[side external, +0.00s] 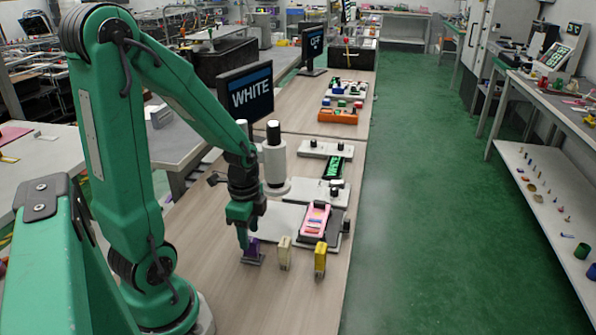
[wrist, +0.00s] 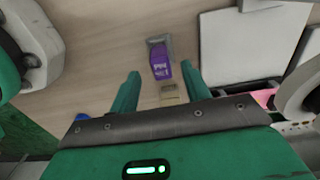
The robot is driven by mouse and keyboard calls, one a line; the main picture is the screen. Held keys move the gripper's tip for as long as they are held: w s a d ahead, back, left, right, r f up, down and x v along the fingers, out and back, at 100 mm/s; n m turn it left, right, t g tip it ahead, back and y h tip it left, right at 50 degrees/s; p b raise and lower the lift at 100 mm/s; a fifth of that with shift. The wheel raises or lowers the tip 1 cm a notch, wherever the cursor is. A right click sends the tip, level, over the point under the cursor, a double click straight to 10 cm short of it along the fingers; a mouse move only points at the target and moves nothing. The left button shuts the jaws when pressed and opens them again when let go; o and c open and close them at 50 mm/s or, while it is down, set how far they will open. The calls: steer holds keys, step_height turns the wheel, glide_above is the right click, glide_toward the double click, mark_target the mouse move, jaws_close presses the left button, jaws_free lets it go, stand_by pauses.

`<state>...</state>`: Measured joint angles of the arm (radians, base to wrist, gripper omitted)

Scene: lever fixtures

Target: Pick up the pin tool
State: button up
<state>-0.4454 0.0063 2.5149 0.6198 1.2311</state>
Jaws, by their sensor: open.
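A purple block-like tool (side external: 252,250) stands on a grey base on the wooden table. In the wrist view the purple tool (wrist: 161,66) shows a pale label that I read only doubtfully as "pin". My gripper (side external: 245,238) is open and points down close to it. In the wrist view the fingers of my gripper (wrist: 160,74) are apart, with the purple tool showing between them. I cannot tell how far the fingertips are above it. A beige block (side external: 285,254) and a yellow block (side external: 320,260) stand in a row to its right.
A pink device (side external: 315,219) on a dark base lies behind the row. A white panel (wrist: 236,52) is to the right in the wrist view. A white cylinder fixture (side external: 275,165) and a screen reading "WHITE" (side external: 248,92) stand farther back. The table front is clear.

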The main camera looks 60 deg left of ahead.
mark_target(250, 240)
steer(key=shift+f, duration=0.1)
steer(key=shift+w+f, duration=0.1)
steer(key=shift+f, duration=2.4)
jaws_close()
steer(key=shift+r, duration=0.2)
steer(key=shift+r, duration=1.75)
steer(key=s+d+r, duration=0.1)
steer(key=d+r, duration=0.6)
steer(key=d, duration=0.4)
steer(key=shift+d, duration=0.3)
steer(key=shift+r, duration=0.1)
